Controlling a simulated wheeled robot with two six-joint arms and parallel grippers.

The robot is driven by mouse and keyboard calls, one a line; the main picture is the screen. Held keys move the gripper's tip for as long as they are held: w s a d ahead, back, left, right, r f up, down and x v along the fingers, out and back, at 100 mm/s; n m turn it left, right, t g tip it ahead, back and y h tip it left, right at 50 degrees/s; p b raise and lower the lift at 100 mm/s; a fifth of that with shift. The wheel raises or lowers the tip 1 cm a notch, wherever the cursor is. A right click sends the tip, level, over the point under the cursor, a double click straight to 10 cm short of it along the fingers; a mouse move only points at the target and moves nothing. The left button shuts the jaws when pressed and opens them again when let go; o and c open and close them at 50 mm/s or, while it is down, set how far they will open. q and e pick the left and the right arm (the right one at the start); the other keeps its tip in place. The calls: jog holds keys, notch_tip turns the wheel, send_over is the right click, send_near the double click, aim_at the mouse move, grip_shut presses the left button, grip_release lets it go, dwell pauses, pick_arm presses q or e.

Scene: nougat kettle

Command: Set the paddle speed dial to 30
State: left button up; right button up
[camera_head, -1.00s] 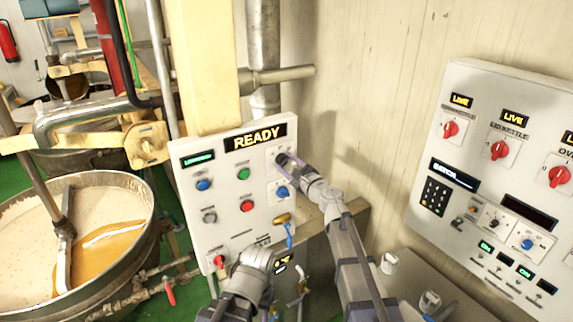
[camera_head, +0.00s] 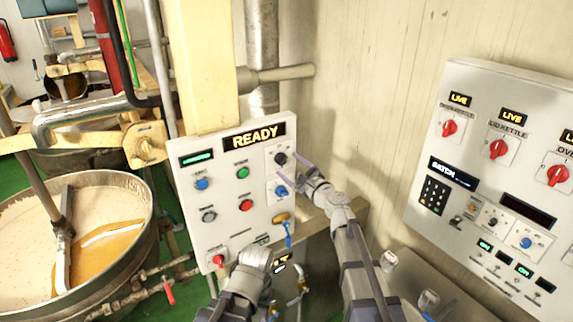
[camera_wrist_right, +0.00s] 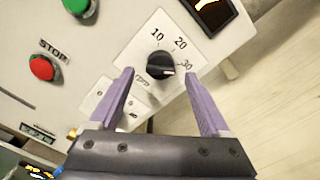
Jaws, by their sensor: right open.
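The panel also carries a blue knob (camera_head: 281,190) just below the dial, a red STOP button (camera_head: 246,206) and a green button (camera_head: 242,172). A kettle of pale mix (camera_head: 30,215) stands at left. A second panel (camera_head: 480,85) with red switches is at right.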

jog(key=v, duration=0.5)
jog(key=s+a+f+n+g+h, duration=0.1)
jog(key=s+a+f+n+g, duration=0.2)
jog(key=s+f+n+g, duration=0.75)
jog(key=s+d+f+n+g+h, duration=0.2)
jog(key=s+d+f+n+h, duration=0.2)
jog(key=s+d+f+n, duration=0.3)
jog(key=s+d+f+n+g+h, duration=0.2)
jog(key=s+d+f+n+h, duration=0.25)
jog(key=s, duration=0.35)
jog(key=s+a+f+n+g+b, duration=0.1)
jog(key=s+a+f+n+b, duration=0.3)
jog(key=a+f+b, duration=0.6)
notch_tip(320, 180, down, 2)
jog(key=shift+s+a+f+h+b, duration=0.15)
jog(key=shift+s+a+h+b, duration=0.15)
jog(key=shift+s+b, duration=0.85)
